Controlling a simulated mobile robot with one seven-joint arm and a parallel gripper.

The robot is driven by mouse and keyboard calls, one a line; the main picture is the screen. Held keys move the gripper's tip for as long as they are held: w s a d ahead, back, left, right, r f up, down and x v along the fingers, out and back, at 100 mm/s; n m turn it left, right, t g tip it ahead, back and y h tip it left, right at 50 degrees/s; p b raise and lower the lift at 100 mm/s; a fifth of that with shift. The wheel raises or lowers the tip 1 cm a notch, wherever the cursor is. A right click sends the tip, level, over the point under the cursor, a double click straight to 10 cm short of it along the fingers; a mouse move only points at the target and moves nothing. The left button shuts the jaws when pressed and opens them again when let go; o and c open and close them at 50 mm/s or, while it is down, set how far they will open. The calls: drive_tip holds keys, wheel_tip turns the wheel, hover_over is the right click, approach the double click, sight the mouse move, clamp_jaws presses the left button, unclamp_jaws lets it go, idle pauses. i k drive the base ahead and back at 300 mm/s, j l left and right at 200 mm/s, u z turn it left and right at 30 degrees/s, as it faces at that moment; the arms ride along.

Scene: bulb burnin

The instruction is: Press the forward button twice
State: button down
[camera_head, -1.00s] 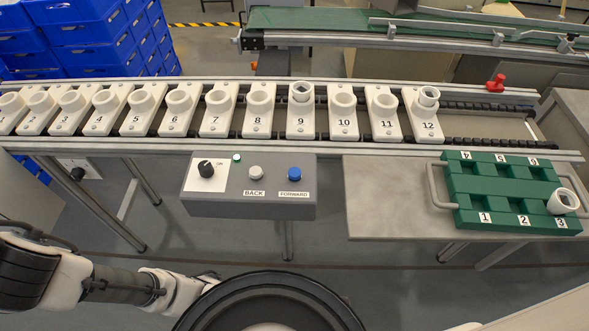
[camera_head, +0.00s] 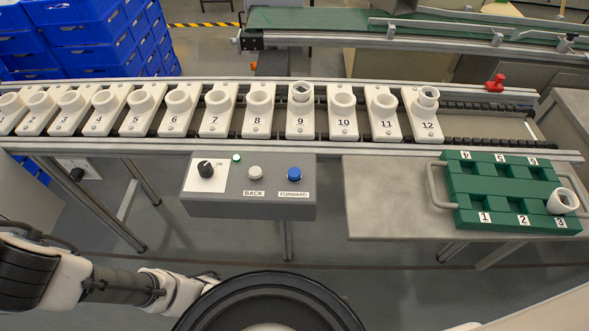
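The forward button (camera_head: 294,174) is a blue round button on the right side of the grey control box (camera_head: 248,209), above a FORWARD label. The white BACK button (camera_head: 255,173) is to its left. A black knob (camera_head: 206,169) and a small green light (camera_head: 237,157) are further left on the box. My arm lies low at the left, below the box and apart from it. My gripper cannot be seen in this view.
A conveyor with numbered white holders (camera_head: 259,110) runs behind the box. Holders 9 and 12 carry a white piece. A green tray (camera_head: 456,188) with a white piece (camera_head: 563,201) in slot 3 sits on a side table (camera_head: 390,200). A red button (camera_head: 496,84) stands at the far right.

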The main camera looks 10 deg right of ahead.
sight(293, 173)
drive_tip(key=k+l+z, duration=0.2)
drive_tip(key=k+l, duration=0.15)
drive_tip(key=k+l+z, duration=0.2)
drive_tip(key=k+l, duration=0.15)
drive_tip(key=l, duration=0.15)
